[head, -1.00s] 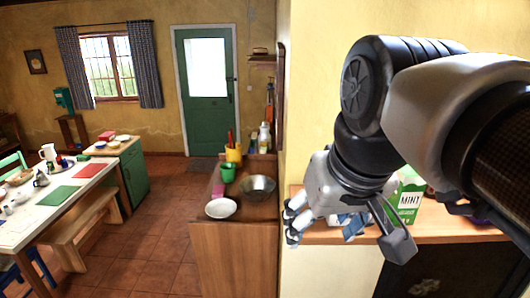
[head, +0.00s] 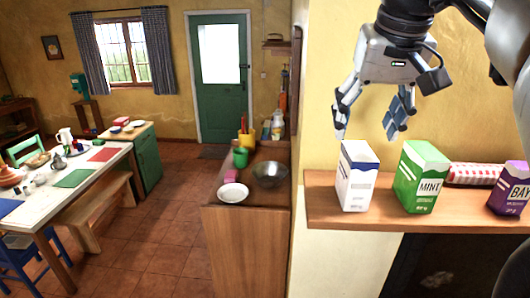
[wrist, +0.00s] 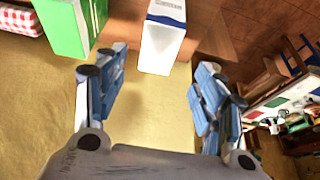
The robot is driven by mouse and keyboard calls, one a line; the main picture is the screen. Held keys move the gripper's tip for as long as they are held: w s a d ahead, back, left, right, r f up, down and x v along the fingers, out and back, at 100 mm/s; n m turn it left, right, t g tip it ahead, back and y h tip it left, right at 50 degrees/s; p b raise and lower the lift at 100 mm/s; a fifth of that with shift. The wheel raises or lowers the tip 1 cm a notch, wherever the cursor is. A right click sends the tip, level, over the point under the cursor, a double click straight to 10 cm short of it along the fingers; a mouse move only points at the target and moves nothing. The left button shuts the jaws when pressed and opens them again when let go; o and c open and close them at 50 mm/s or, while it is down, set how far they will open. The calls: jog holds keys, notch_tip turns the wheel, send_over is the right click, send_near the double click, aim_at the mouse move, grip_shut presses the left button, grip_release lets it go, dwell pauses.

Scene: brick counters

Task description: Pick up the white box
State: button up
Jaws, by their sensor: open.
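The white box (head: 356,178) with blue trim stands upright near the left end of the wooden shelf. It also shows in the wrist view (wrist: 162,45), ahead of and between my fingers. My gripper (head: 370,128) is open and empty, above the white box in the head view. In the wrist view my gripper (wrist: 155,95) has its two fingers spread wide, with the box beyond the tips and not touched.
A green mint box (head: 424,180) stands just right of the white box. A purple box (head: 510,190) and a red-and-white checked item (head: 474,174) are farther right on the wooden shelf (head: 400,220). A counter (head: 245,210) with bowls is to the left.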

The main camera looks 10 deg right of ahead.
aim_at(356, 148)
jog(key=x, duration=0.5)
jog(key=shift+w+f+b, duration=0.15)
jog(key=shift+f+b, duration=0.15)
jog(key=shift+f, duration=0.05)
jog(key=x, duration=0.4)
jog(key=shift+s+d+f, duration=0.15)
jog(key=shift+s+f, duration=0.15)
jog(key=shift+f, duration=0.1)
jog(key=shift+w+f, duration=0.3)
jog(key=shift+f, duration=0.05)
jog(key=shift+s, duration=0.1)
jog(key=shift+c, duration=0.5)
jog(key=c, duration=1.1)
jog(key=shift+o, duration=0.2)
jog(key=shift+r, duration=0.1)
